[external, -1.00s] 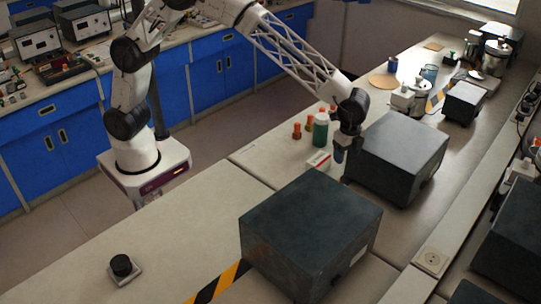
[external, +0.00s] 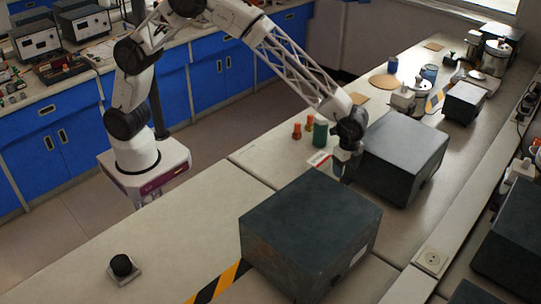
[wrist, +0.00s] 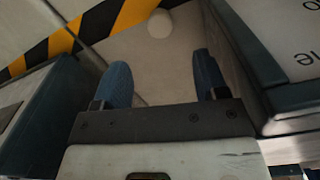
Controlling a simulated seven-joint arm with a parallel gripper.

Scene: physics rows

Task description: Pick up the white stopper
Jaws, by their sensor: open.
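The white stopper (wrist: 159,24) is a small round pale thing on the bench in the wrist view. It lies beyond my fingertips, roughly centred between them and close to the striped tape. My gripper (wrist: 163,72) has two blue fingers spread apart with nothing between them. In the external view my gripper (external: 345,168) points down in the gap between two dark boxes. I cannot make out the stopper in the external view.
A large dark box (external: 310,230) stands in front of my gripper and another dark box (external: 403,155) stands close on its right. A green bottle (external: 320,134) and orange-red small bottles (external: 297,131) stand behind left. Black-and-yellow tape (wrist: 110,18) crosses the bench. The left bench is mostly clear.

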